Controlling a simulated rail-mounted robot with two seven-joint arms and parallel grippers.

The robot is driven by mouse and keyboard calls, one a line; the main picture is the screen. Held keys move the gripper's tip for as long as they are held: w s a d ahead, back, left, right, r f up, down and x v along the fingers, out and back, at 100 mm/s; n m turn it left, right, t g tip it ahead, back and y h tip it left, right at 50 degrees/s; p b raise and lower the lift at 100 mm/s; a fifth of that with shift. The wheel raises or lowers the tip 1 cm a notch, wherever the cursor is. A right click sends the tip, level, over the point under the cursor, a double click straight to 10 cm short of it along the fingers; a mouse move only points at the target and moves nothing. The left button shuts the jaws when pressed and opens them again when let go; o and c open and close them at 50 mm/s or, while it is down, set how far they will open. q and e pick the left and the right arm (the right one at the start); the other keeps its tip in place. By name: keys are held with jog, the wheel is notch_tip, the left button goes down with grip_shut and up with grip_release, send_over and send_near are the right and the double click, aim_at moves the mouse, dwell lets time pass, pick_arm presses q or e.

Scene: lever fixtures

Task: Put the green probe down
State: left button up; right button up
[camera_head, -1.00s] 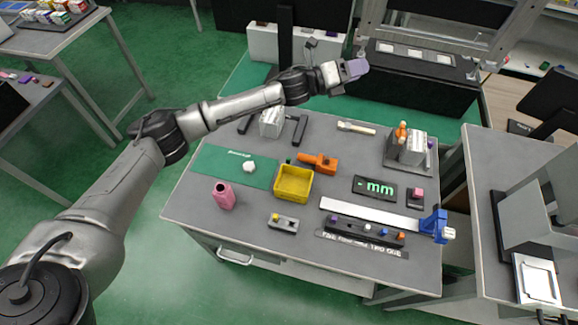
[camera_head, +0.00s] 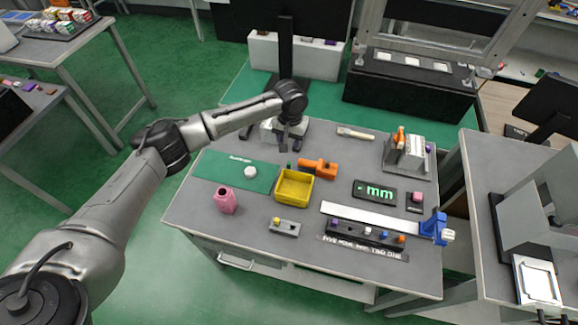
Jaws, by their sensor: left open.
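A small dark green piece (camera_head: 289,165), which looks like the green probe, stands on the grey table just behind the yellow tray (camera_head: 279,187) and left of the orange tool (camera_head: 318,168). It is too small to make out its shape. My left gripper (camera_head: 290,148) points down just behind and above this piece. Its jaws are open, and I see nothing held in them. Whether the fingers touch the piece cannot be told. My right gripper is not in view.
A green mat (camera_head: 228,172) with a white round piece (camera_head: 250,172) lies to the left. A pink holder (camera_head: 225,200) stands in front of it.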

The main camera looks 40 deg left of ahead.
aim_at(289, 163)
pick_arm(q)
jog(key=shift+n, duration=0.4)
notch_tip(289, 163, down, 9)
jog(key=shift+r+b, duration=0.15)
jog(key=shift+b, duration=0.85)
notch_tip(289, 163, down, 4)
jog(key=shift+a+b, duration=0.15)
jog(key=shift+b, duration=0.65)
jog(key=shift+f, duration=0.6)
jog(key=shift+c, duration=0.4)
grip_shut()
